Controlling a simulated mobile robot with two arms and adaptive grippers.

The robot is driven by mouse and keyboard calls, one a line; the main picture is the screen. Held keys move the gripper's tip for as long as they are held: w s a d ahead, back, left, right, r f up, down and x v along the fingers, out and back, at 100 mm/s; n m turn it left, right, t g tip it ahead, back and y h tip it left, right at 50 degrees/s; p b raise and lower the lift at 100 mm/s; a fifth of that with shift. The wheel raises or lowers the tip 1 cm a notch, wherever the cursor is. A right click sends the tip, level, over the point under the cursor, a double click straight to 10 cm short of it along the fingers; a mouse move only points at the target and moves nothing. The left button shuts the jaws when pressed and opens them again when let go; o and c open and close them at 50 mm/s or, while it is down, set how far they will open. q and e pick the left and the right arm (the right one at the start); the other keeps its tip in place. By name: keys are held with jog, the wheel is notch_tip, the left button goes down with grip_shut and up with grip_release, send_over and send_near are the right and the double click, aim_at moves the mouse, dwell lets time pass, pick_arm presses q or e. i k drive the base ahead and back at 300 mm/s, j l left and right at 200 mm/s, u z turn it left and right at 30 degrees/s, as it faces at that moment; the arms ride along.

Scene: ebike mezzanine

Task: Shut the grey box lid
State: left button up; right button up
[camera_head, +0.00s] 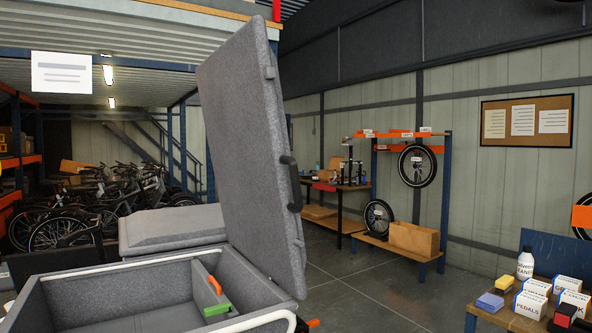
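The grey box (258,283) stands open at the lower left, close in front of me, and its front part runs out of the picture. Its grey speckled lid (243,150) stands up steeply along the box's right side, tilted a little, with its top leaning left. A black handle (290,183) sits on the lid's right edge. Inside the box are a grey divider, an orange-red item (215,285) and a green item (216,310). Neither of my grippers is in view.
A second grey padded cover (172,228) lies flat just behind the box. A low table (487,313) with a white bottle (525,263) and small boxes stands at the lower right. Bare floor (370,300) lies between it and the box. Several bikes (110,200) stand behind left.

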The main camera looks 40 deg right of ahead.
aim_at(257, 175)
jog(key=z, duration=1.15)
jog(key=i+l+u, duration=0.1)
jog(key=u, duration=0.35)
jog(key=i+l+u, duration=0.15)
jog(key=u, duration=0.3)
jog(key=i+l+u, duration=0.1)
jog(key=u, duration=0.35)
jog(key=i+l+u, duration=0.3)
jog(key=l, duration=0.95)
jog(key=l+u, duration=0.35)
jog(key=l, duration=0.9)
